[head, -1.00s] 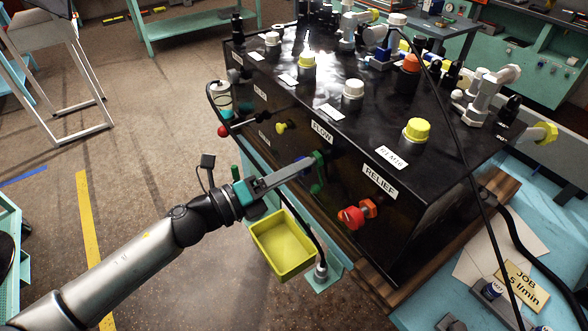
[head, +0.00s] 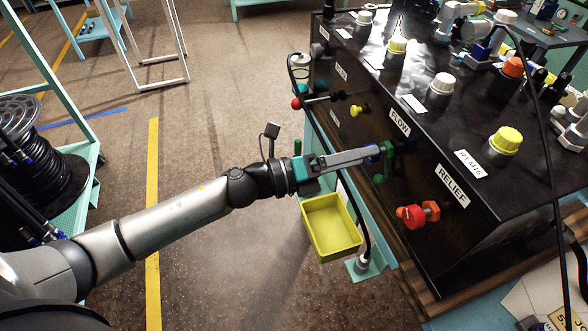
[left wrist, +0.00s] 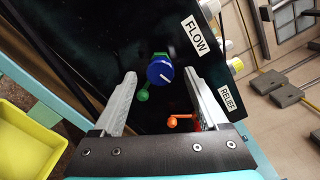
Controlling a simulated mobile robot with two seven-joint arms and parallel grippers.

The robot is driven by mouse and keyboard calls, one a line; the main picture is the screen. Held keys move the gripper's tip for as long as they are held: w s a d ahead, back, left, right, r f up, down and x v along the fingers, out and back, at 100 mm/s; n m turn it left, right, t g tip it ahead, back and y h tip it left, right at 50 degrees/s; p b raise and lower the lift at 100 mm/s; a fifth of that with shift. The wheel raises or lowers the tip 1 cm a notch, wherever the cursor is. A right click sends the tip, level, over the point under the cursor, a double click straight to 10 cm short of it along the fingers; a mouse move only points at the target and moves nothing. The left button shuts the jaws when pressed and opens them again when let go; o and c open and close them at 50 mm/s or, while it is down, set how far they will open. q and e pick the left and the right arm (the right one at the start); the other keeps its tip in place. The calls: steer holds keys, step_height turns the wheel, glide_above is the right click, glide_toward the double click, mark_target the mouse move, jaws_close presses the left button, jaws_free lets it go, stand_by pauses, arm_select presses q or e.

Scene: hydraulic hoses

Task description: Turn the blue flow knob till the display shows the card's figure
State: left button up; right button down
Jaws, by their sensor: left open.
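The blue flow knob (left wrist: 160,72) has a white pointer line and faces the left wrist camera below the FLOW label (left wrist: 195,36). A bit of the knob's blue (head: 374,153) shows in the head view, mostly hidden by my fingers. My left gripper (left wrist: 161,88) is open, with one finger on either side of the knob and visible gaps to it. In the head view my left gripper (head: 377,152) reaches the panel from the left. The job card (head: 562,318) is mostly cut off at the bottom right. I see no display. My right gripper is out of view.
A green lever (head: 382,170) sits right beside the knob. The red-orange relief knob (head: 412,215) is to its right, under RELIEF. A yellow bin (head: 331,228) hangs below my left gripper, and a black hose (head: 357,215) runs down beside it.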

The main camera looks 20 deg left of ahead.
arm_select(q)
steer(key=b+v, duration=0.2)
steer(key=v, duration=1.2)
steer(key=shift+b, duration=0.35)
steer(key=w+a+f+n+t+y+b, duration=0.1)
steer(key=w+a+f+n+t+y, duration=0.1)
steer(key=a+f+n+y, duration=0.75)
steer(key=w+a+f+n+t+b, duration=0.1)
steer(key=w+a+f+n+b, duration=0.15)
steer(key=f+n, duration=0.75)
steer(key=s+a+f+n+g+y, duration=0.1)
steer(key=s+f+y, duration=0.15)
steer(key=f, duration=0.55)
steer(key=s+a+f+n+g+y, duration=0.1)
steer(key=s+a+f, duration=0.15)
steer(key=f, duration=0.55)
steer(key=s+d+f+n+g+y+b, duration=0.2)
steer(key=s+f+n+g, duration=0.35)
steer(key=s+f, duration=0.8)
steer(key=s+d+f+n+g, duration=0.1)
steer(key=s+d+f, duration=0.1)
steer(key=s, duration=0.4)
steer(key=s+d+f+n+g+b, duration=0.1)
steer(key=s+d+f+n+g, duration=0.1)
steer(key=s, duration=0.4)
steer(key=s+d+f+n+g, duration=0.2)
steer(key=s+d+f, duration=0.2)
steer(key=s+f, duration=0.2)
steer(key=shift+d, duration=0.25)
